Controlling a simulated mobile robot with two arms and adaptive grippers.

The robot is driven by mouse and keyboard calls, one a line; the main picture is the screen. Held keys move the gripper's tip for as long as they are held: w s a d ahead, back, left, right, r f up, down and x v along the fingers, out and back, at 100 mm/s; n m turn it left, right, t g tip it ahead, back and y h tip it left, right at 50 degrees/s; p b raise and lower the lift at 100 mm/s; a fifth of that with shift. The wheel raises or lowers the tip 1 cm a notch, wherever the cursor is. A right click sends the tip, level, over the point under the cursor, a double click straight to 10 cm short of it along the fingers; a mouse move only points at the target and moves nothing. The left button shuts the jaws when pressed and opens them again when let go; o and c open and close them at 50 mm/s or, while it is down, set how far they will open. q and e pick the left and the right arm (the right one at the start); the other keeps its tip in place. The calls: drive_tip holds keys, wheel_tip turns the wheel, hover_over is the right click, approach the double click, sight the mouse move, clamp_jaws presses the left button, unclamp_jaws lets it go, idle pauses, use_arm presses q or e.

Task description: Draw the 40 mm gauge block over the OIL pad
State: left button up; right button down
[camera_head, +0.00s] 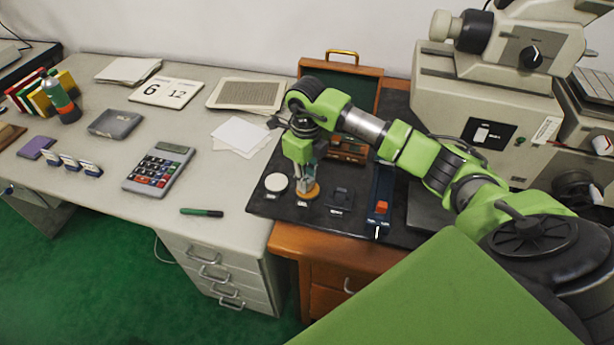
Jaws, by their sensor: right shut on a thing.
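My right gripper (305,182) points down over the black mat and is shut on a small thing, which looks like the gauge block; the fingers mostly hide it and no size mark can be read. The fingertips are at a round amber pad (313,193), likely the OIL pad, with a small unreadable label in front. I cannot tell whether the block touches the pad. A round white pad (276,182) lies just left and a dark square pad (340,197) lies just right. My left gripper is not in view.
The black mat (262,204) carries a blue stand with a red part (381,206) on the right. Behind my gripper are a wooden box (349,150) and an open green-lined case (358,88). A microscope (487,95) stands at right. A calculator (158,170) and pen (201,212) lie left.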

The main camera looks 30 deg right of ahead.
drive_tip(key=shift+r, duration=0.15)
drive_tip(key=shift+r+p, duration=1.6)
drive_tip(key=shift+r, duration=0.8)
